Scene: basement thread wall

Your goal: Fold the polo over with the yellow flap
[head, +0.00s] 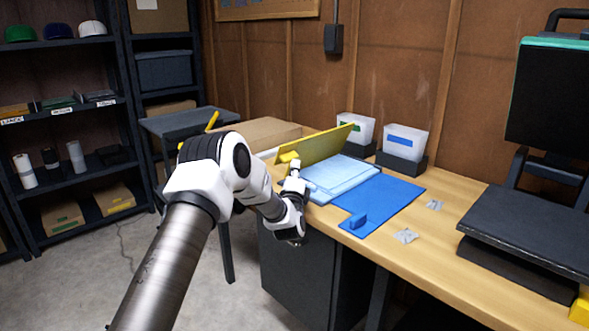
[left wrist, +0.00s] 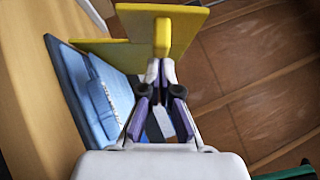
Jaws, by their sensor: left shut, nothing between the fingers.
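The yellow flap (head: 322,146) is tilted up on its edge at the left of the folding board. Its yellow tab (head: 289,157) points toward my left gripper (head: 294,178). The polo (left wrist: 108,98) also shows there at left. My right gripper is out of view.
Two white bins (head: 404,141) stand behind the board. Small clear packets (head: 406,236) lie on the wooden table at right, near a dark press (head: 530,225). A cardboard box (head: 262,135) is behind the flap.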

